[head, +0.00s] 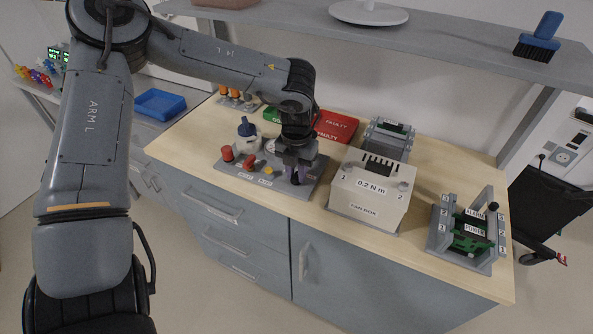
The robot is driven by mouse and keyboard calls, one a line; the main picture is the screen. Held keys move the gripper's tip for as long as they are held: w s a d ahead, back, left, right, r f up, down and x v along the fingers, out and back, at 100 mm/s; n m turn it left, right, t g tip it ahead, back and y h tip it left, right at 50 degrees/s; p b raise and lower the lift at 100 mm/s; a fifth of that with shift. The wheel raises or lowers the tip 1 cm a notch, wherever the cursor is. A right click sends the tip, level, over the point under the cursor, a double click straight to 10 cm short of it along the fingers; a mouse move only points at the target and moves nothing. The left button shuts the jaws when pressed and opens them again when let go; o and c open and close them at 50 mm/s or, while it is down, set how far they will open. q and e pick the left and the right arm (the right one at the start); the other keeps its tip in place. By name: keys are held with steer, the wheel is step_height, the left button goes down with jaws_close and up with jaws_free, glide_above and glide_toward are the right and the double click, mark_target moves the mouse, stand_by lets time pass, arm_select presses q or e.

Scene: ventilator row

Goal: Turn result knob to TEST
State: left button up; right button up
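A grey panel (243,181) lies on the wooden worktop, with red caps, a small yellow part and small white labels on it. My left gripper (296,177) points down over the right end of this panel. No knob marked TEST can be made out; that end of the panel is largely covered by my gripper and wrist. My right gripper is not in view.
A white fan box (372,190) marked 0.2 N m stands close to the right of my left gripper. Further right is a grey frame with a green board (470,232). Red (336,126) and green trays lie behind.

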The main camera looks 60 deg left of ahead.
mark_target(296, 175)
arm_select(q)
steer(key=shift+o, duration=1.4)
step_height(296, 175, up, 11)
steer(key=shift+f, duration=0.1)
